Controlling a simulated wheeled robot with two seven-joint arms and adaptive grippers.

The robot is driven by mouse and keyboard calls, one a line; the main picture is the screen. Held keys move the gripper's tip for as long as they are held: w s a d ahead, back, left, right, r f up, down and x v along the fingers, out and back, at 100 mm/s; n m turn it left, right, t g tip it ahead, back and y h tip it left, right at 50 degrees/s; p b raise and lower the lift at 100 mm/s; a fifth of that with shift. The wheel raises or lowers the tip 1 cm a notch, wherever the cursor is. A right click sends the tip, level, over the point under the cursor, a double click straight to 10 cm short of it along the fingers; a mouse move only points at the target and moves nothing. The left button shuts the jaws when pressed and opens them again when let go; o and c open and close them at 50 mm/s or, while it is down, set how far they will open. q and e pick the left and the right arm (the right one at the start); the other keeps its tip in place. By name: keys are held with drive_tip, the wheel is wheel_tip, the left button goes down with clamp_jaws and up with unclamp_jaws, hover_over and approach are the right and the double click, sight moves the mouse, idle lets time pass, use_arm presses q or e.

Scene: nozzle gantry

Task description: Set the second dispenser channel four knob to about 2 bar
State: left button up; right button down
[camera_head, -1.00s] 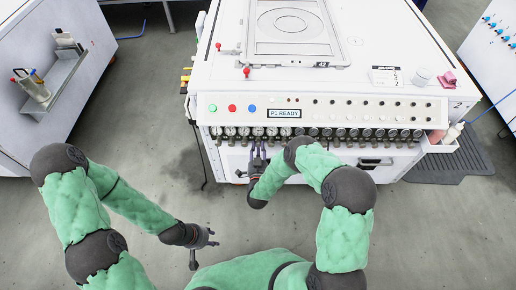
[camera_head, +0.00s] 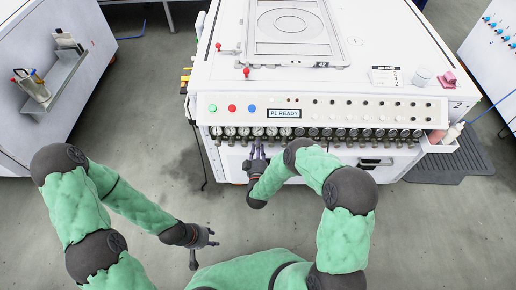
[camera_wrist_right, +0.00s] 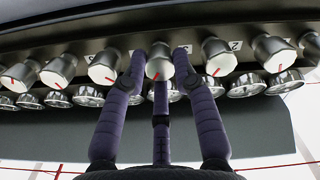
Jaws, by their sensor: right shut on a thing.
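A row of silver knobs with red pointer marks runs along the front of the white machine (camera_head: 330,93). In the right wrist view my right gripper (camera_wrist_right: 160,68) has its purple fingers shut around one knob (camera_wrist_right: 159,62) near the middle of the row. The red mark on that knob points down and slightly left. I cannot read that knob's own label behind the fingers. Round gauges (camera_wrist_right: 246,86) sit beside the knobs, their readings too small to tell. In the head view my left gripper (camera_head: 211,245) hangs away from the machine above the floor; its jaws are unclear.
Neighbouring knobs (camera_wrist_right: 217,56) stand close on both sides of the held one. Above the row is a panel with buttons and a "P1 READY" display (camera_head: 284,113). Floor in front is clear.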

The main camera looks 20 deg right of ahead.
drive_tip(key=n, duration=1.3)
drive_tip(key=shift+w+a+r, duration=0.2)
drive_tip(key=shift+w+r, duration=0.1)
drive_tip(key=shift+w, duration=0.05)
drive_tip(key=shift+n, duration=0.3)
drive_tip(key=shift+f, duration=0.1)
drive_tip(key=c, duration=1.1)
unclamp_jaws()
drive_tip(key=shift+a, duration=0.1)
drive_tip(key=shift+o, duration=0.6)
drive_tip(key=shift+f, duration=0.1)
drive_tip(key=shift+s+f, duration=0.1)
drive_tip(key=shift+s, duration=0.05)
